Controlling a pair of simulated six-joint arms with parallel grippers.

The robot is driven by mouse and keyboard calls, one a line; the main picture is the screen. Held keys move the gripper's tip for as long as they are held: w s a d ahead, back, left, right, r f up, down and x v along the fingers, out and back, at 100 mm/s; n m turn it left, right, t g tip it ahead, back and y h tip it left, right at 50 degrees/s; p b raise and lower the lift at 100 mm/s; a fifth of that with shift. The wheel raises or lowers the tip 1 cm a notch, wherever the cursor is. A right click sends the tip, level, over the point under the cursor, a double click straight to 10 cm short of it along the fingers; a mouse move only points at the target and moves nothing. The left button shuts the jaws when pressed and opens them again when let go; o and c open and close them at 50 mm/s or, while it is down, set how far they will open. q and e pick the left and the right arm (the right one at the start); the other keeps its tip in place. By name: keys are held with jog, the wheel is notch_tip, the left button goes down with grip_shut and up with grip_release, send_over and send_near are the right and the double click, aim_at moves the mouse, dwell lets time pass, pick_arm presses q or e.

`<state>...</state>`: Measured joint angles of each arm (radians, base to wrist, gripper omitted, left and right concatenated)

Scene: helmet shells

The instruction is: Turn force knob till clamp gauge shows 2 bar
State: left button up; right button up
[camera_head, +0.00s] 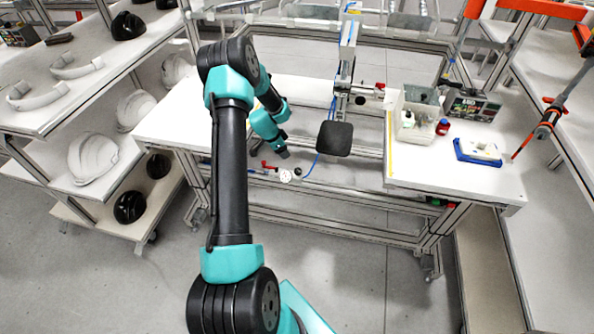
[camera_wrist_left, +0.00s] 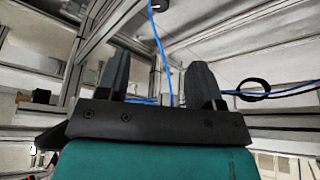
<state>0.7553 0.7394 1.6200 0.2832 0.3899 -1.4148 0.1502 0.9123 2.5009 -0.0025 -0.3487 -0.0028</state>
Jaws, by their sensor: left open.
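A small round white gauge (camera_head: 286,176) sits below the front of the bench gap in the head view; its reading is too small to make out. A small dark knob (camera_head: 298,171) sits just right of it, and a red lever (camera_head: 268,166) to its left. I cannot tell surely which part is the force knob. My left gripper (camera_head: 283,153) is just above the gauge, apart from it as far as I can see. In the left wrist view its two dark fingers (camera_wrist_left: 160,65) stand apart with nothing between them. The gauge and knob do not show clearly there. My right gripper is not in view.
A vertical press (camera_head: 345,85) with a black pad (camera_head: 334,139) stands right of my gripper. A blue hose (camera_head: 312,166) runs down nearby and crosses behind my fingers in the wrist view (camera_wrist_left: 163,55).

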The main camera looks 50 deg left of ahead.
aim_at(298, 170)
pick_arm(q)
jog(key=x, duration=1.7)
jog(key=shift+f, duration=0.25)
jog(key=shift+c, duration=0.3)
jog(key=c, duration=0.9)
jog(key=shift+o, duration=0.2)
jog(key=shift+d+n+y, duration=0.1)
jog(key=shift+n+y, duration=0.5)
jog(key=shift+n, duration=0.9)
